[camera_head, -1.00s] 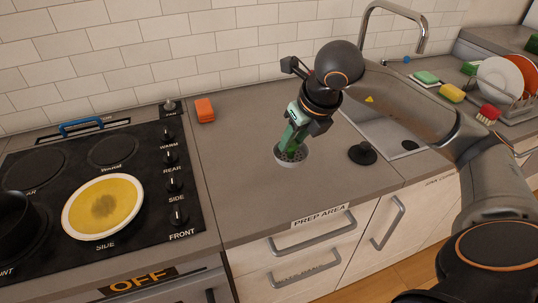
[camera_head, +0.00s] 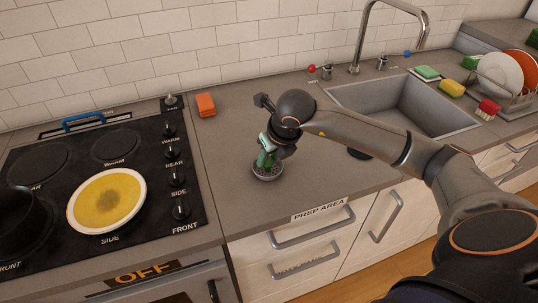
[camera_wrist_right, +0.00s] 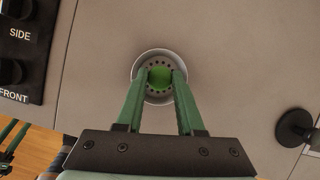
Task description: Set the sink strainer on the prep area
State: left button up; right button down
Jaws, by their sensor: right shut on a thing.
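The sink strainer (camera_head: 268,176), a small grey perforated cup with a green knob, is over the prep area counter (camera_head: 317,190), behind and left of the "PREP AREA" label. My right gripper (camera_head: 266,161) points down and is shut on its knob. In the right wrist view, the strainer (camera_wrist_right: 147,58) sits between the green fingers (camera_wrist_right: 160,78). It looks upright and at or just above the counter; I cannot tell whether it touches.
An orange sponge (camera_head: 205,105) lies at the back. The sink (camera_head: 430,112) is on the right. A black plug (camera_wrist_right: 294,128) lies right of the strainer, mostly hidden by my arm in the head view.

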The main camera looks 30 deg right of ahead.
jog(key=shift+f, duration=0.1)
jog(key=c, duration=0.5)
grip_release()
jog(key=shift+r, duration=0.2)
jog(key=v, duration=1.2)
jog(key=shift+f, duration=0.1)
